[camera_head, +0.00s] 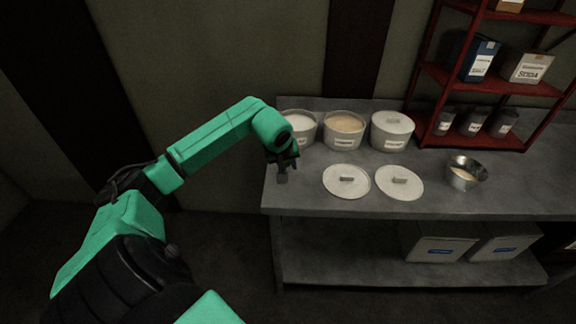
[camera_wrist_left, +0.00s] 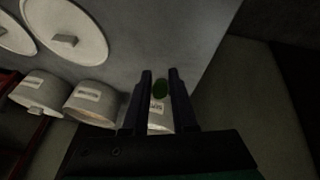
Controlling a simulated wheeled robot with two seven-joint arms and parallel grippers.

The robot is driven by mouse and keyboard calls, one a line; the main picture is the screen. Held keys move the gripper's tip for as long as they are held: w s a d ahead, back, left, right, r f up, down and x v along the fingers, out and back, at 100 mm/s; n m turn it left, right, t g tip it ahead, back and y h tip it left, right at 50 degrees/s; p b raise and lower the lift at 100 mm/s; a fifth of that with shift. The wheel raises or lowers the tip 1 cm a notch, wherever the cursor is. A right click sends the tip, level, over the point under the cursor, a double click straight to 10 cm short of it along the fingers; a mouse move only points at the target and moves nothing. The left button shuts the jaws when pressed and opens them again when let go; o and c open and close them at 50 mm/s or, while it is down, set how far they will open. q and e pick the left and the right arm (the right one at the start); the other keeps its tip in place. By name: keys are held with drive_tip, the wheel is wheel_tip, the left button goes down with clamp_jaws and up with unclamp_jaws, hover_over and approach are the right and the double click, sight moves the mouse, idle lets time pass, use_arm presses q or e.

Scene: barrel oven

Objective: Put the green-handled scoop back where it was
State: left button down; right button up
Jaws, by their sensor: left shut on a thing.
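My left gripper (camera_head: 283,162) is above the left end of the grey table, in front of the leftmost tub. The leftmost tub (camera_head: 301,133) is open with white contents. The middle tub (camera_head: 343,142) is open with tan contents. My right gripper is not in view.
A lidded tub (camera_head: 391,139) stands right of the open ones. Two round lids (camera_head: 346,190) (camera_head: 399,191) lie in front on the table (camera_head: 330,205). A metal bowl (camera_head: 467,180) with pale contents stands further right. A red shelf (camera_head: 440,75) holds boxes and several tins.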

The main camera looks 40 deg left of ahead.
use_arm(q)
drive_tip(key=shift+f, duration=0.5)
drive_tip(key=c, duration=0.7)
unclamp_jaws()
drive_tip(key=shift+r, duration=0.25)
drive_tip(key=shift+s+r, duration=0.15)
drive_tip(key=shift+r, duration=0.1)
drive_tip(key=b+v, duration=0.2)
drive_tip(key=v, duration=0.9)
drive_tip(key=shift+d+r, duration=0.1)
drive_tip(key=shift+d, duration=0.05)
